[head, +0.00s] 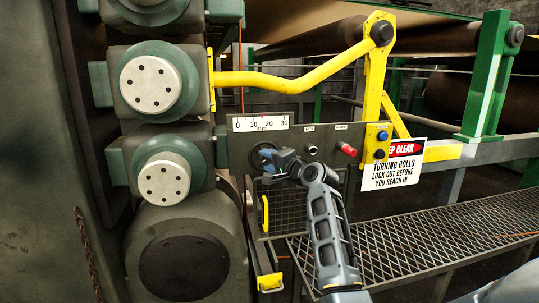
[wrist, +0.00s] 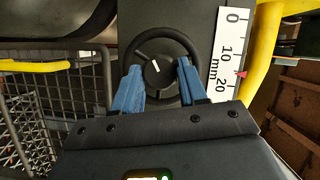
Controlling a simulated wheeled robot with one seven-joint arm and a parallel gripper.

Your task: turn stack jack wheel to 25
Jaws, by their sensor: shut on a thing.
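The jack wheel (wrist: 200,48) is a black ring with a round hub and a white mark on it, on a grey panel. In the head view the wheel (head: 256,161) is partly hidden by my gripper (head: 271,160). In the wrist view the blue fingers of my gripper (wrist: 160,68) reach onto the wheel, one on each side of the hub, and are shut on it. The white mm scale (head: 261,122) sits above the wheel in the head view; its red pointer (wrist: 241,73) stands between 10 and 20, nearer 20.
A red knob (head: 347,149) and a small keyed switch (head: 311,149) are right of the wheel on the panel. A yellow lever (head: 300,80) runs above. A warning sign (head: 393,163) hangs at right. Large rolls (head: 160,80) stand at left, a wire mesh guard (head: 285,195) below.

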